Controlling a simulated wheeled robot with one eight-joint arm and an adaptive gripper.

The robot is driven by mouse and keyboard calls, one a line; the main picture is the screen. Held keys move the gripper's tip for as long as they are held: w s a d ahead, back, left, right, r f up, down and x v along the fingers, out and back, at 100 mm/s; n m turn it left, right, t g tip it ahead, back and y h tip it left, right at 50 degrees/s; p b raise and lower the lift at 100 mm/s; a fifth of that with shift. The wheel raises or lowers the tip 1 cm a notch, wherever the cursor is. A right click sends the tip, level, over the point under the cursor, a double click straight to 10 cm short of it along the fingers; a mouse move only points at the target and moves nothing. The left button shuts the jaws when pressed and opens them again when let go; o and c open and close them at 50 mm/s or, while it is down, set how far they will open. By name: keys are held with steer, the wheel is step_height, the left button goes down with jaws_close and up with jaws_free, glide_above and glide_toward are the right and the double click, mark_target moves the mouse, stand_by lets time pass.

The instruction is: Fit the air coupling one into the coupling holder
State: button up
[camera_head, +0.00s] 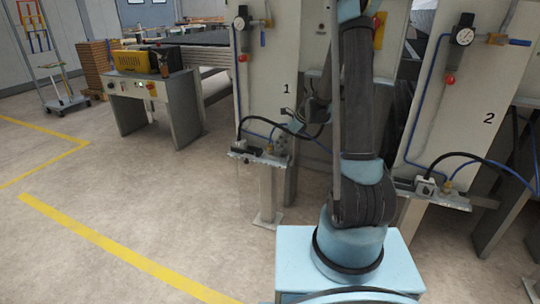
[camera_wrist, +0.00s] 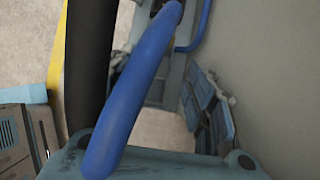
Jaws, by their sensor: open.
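The number 1 panel (camera_head: 268,55) stands left of my arm in the head view. On its small metal ledge (camera_head: 245,157) are a dark fitting and a small brass fitting (camera_head: 270,148); a black hose (camera_head: 240,128) and a blue hose (camera_head: 238,95) run there. I cannot tell which part is air coupling one or the coupling holder. My gripper (camera_head: 294,124) is beside this panel, above and right of the ledge, small and partly hidden; it is open, and I see nothing held. The wrist view shows a thick blue hose (camera_wrist: 140,85) and a black hose (camera_wrist: 90,60) close to the camera.
The number 2 panel (camera_head: 465,95) stands right of my arm with a similar ledge (camera_head: 430,195), hoses and gauge. A yellow-topped machine (camera_head: 145,62) stands at the back left. The floor (camera_head: 130,190) at left is clear, with yellow lines.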

mark_target(270, 147)
steer(key=shift+w+a, duration=0.2)
steer(key=shift+a, duration=0.4)
steer(key=shift+w+a, duration=0.2)
steer(key=shift+a, duration=0.35)
steer(key=shift+x, duration=2.65)
steer(key=shift+a+r, duration=0.15)
steer(key=shift+c, duration=0.5)
jaws_close()
